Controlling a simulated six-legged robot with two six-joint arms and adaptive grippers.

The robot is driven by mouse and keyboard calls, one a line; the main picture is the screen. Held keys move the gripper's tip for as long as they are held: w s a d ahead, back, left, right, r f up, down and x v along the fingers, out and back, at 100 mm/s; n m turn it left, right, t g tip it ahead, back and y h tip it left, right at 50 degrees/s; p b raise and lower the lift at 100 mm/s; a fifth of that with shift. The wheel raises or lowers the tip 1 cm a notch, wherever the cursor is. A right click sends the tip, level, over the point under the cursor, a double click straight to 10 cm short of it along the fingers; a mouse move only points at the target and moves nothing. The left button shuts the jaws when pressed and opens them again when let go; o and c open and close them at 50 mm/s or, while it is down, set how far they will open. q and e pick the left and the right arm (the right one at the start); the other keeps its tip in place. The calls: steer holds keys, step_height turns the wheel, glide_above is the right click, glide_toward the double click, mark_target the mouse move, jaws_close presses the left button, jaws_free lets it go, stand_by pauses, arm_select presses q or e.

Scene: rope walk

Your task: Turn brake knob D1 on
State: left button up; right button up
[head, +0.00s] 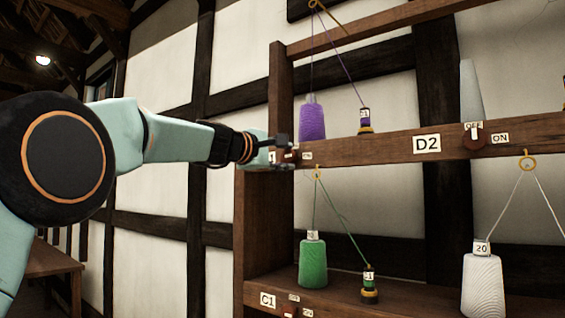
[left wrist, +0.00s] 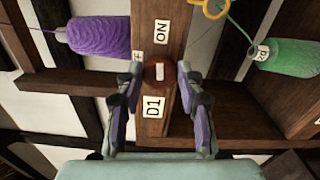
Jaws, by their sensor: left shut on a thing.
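Brake knob D1 (left wrist: 158,76) is a round, dark red-brown knob with a white mark on the wooden rail, between the D1 label (left wrist: 154,106) and the ON label (left wrist: 161,32) in the left wrist view. The white mark seems to run along the line toward ON. The OFF label (left wrist: 137,56) is partly hidden by a finger. In the head view my left gripper (head: 286,152) is at the rail's left end and covers most of the knob. My right gripper is not in view.
A purple spool (head: 312,120) stands above the rail. A green spool (head: 313,262) stands below, with threads through a yellow ring. The D2 knob (head: 474,140) is further right on the rail. A white spool (head: 482,285) stands below it.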

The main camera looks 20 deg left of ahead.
arm_select(q)
steer(key=shift+r+m, duration=0.15)
steer(key=shift+m, duration=0.35)
steer(key=shift+r+b, duration=0.1)
steer(key=shift+b, duration=0.2)
steer(key=o, duration=1.2)
steer(key=shift+w+f, duration=0.2)
steer(key=shift+c, duration=0.2)
steer(key=shift+s, duration=0.3)
steer(key=v, duration=0.7)
steer(key=shift+a, duration=0.15)
